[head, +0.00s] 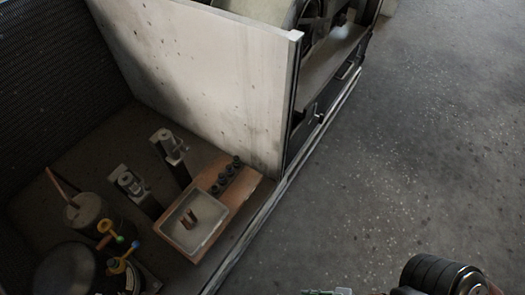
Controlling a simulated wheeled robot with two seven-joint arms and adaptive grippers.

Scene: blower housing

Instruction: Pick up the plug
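I cannot tell for certain which item is the plug. A pair of small copper-coloured pieces (190,219) lies in a shallow pale tray (208,239) at the lower left of the head view. Several small dark round pieces (222,179) sit in a row on the brown board (247,186) beside the tray. No gripper fingers show. A dark ribbed cylinder at the lower right edge looks like part of my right arm, well apart from the tray and board. My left gripper is out of view.
Two upright metal fittings (171,147) stand behind the tray. A capped canister (88,213), yellow valve fittings (118,264) and a dark rounded vessel (67,272) crowd the left. A tall pale panel (215,70) rises behind. The speckled floor (420,150) at right is clear.

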